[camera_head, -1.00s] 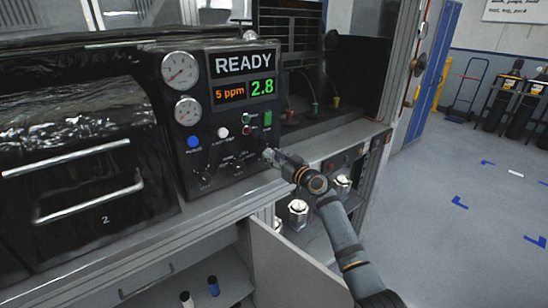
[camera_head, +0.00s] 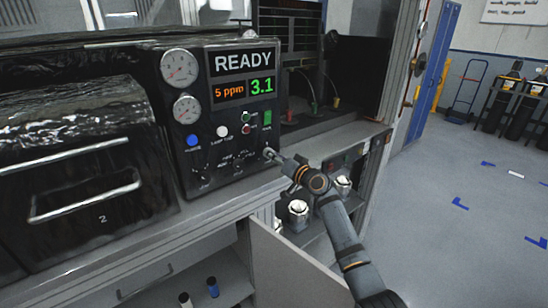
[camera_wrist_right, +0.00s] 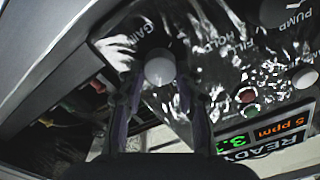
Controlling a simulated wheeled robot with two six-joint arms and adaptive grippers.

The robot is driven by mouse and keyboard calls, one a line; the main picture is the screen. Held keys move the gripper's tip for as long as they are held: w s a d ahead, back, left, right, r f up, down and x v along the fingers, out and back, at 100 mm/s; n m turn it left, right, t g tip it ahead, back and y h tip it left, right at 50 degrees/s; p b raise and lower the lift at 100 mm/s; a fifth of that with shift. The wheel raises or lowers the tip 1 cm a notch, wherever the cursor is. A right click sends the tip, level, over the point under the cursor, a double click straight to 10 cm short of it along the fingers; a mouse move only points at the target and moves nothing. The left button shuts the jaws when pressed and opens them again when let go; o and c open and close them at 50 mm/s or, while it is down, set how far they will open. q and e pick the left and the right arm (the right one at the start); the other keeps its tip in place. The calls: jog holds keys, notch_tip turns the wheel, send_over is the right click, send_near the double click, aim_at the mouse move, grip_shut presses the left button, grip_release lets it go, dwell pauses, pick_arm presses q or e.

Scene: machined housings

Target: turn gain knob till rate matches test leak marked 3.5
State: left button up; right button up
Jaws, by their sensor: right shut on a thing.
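The control panel (camera_head: 225,120) reads READY, with 5 ppm in orange and a green rate readout (camera_head: 262,86) of 3.1. The readout also shows upside down, partly cut off by my gripper, in the right wrist view (camera_wrist_right: 241,96). The round pale gain knob (camera_wrist_right: 160,67) is beside the label GAIN in that view. My right gripper (camera_head: 271,154) is at the lower right corner of the panel, its fingers shut on the knob's two sides. In the head view the gripper mostly hides the knob. My left gripper is not in view. No 3.5 mark is legible.
Other knobs, a blue button (camera_head: 192,140), a white button (camera_head: 222,131) and two gauges (camera_head: 180,69) crowd the panel. Metal-topped cylinders (camera_head: 298,212) stand in the bay below. A drawer handle (camera_head: 85,200) is at the left. Open floor lies right.

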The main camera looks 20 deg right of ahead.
jog(key=m, duration=0.3)
jog(key=shift+m, duration=0.4)
jog(key=shift+d+f+m+p, duration=0.15)
jog(key=shift+m+p, duration=0.55)
jog(key=shift+m, duration=1.3)
jog(key=o, duration=1.1)
jog(key=shift+o, duration=0.2)
